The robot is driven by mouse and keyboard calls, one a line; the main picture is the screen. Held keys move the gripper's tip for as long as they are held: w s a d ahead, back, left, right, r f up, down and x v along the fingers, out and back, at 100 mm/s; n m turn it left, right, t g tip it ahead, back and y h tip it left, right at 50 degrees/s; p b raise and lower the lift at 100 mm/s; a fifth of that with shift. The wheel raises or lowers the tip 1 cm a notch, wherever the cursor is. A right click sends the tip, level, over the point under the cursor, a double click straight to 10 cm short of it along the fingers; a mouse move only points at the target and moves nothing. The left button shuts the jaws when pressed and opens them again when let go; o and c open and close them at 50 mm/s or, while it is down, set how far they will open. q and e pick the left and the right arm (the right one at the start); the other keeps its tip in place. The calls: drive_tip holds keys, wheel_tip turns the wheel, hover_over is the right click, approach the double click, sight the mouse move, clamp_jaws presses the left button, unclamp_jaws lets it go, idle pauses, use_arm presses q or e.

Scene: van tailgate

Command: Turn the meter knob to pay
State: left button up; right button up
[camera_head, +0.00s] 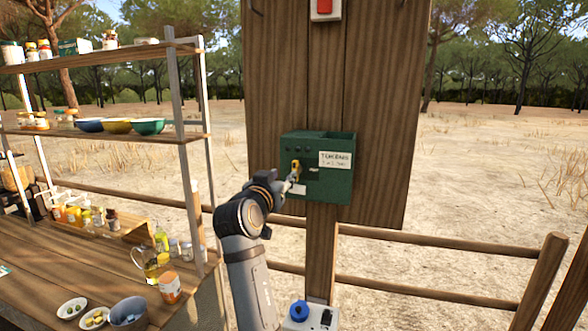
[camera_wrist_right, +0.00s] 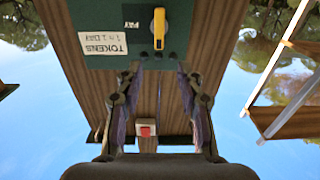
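The green meter box (camera_head: 318,190) is fixed to a wooden post board. It carries a white label reading "TOKENS" and a yellow knob (camera_head: 295,167). In the right wrist view, which is upside down, the knob (camera_wrist_right: 159,28) stands upright on the green face beside a small "PAY" label (camera_wrist_right: 131,25). My right gripper (camera_head: 290,182) is close to the knob, just below it in the head view. In the wrist view its two fingers (camera_wrist_right: 160,68) are apart with nothing between them, and the knob lies just beyond the tips, roughly centred. My left gripper is not in view.
A red button on a white plate (camera_head: 325,8) is high on the board. A box with a blue knob (camera_head: 299,312) sits low on the post. Shelves with bowls and jars (camera_head: 110,140) and a wooden counter (camera_head: 60,275) stand at left. A rail fence (camera_head: 420,290) runs at right.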

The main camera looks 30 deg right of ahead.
sight(294, 165)
drive_tip(key=p+x, duration=0.2)
drive_tip(key=x, duration=0.3)
drive_tip(key=p+x, duration=0.3)
drive_tip(key=x, duration=0.2)
drive_tip(key=shift+d+r, duration=0.2)
drive_tip(key=shift+r, duration=0.05)
drive_tip(key=shift+w+d+f+p, duration=0.1)
drive_tip(key=shift+p, duration=0.2)
drive_tip(key=shift+f, duration=0.1)
clamp_jaws()
